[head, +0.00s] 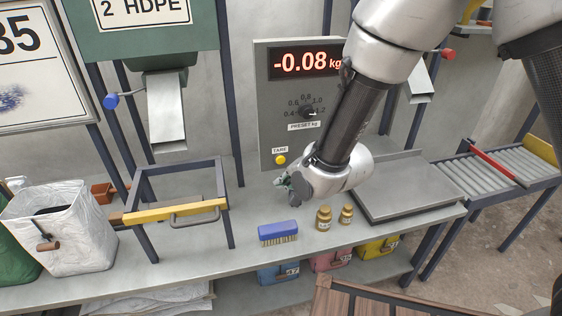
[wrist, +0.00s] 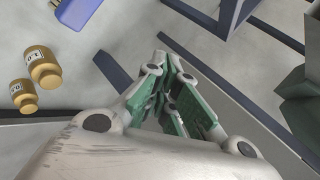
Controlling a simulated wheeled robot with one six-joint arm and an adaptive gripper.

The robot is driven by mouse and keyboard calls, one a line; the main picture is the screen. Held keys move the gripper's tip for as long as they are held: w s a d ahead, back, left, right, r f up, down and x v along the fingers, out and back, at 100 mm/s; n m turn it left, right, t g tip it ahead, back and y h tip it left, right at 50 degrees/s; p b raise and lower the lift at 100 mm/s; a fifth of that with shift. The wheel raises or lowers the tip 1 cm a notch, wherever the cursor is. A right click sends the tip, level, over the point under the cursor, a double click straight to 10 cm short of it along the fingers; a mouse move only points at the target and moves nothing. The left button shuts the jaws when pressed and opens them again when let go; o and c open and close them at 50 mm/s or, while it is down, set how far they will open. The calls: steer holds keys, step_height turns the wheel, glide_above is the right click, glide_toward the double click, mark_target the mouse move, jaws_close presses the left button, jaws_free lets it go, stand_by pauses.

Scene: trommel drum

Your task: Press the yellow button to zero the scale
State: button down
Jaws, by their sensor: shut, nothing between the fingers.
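The yellow button (head: 280,160) sits under a "TARE" label on the grey scale panel (head: 268,110) in the head view. The red display (head: 305,63) on that panel reads -0.08 kg. My gripper (head: 284,182) is just below the yellow button in the picture, with its green-padded fingers shut and empty. I cannot tell whether the fingers touch the panel. In the wrist view, the shut gripper (wrist: 178,75) shows, and the button is not visible there. The flat scale plate (head: 405,185) lies on the bench to the right of my gripper.
A blue brush (head: 278,233) and two brass weights (head: 324,218) (head: 346,214) stand on the bench in front of my gripper. A dark frame with a yellow bar (head: 176,212) stands to the left. A preset knob (head: 307,111) is on the panel above the button.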

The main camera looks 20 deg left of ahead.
mark_target(281, 166)
steer(key=shift+w+a, duration=0.55)
steer(key=shift+w, duration=0.35)
steer(key=shift+w+a, duration=0.5)
steer(key=shift+w, duration=0.35)
steer(key=shift+w, duration=0.1)
steer(key=shift+w+a, duration=0.2)
steer(key=shift+w, duration=0.05)
steer(key=shift+w+a, duration=0.25)
steer(key=shift+w, duration=0.15)
stand_by(0.8)
steer(key=shift+s+d, duration=0.45)
steer(key=shift+s, duration=0.3)
steer(key=s+d, duration=0.1)
steer(key=s, duration=0.2)
steer(key=s+d, duration=0.1)
steer(key=shift+s+d, duration=0.15)
steer(key=shift+d, duration=0.15)
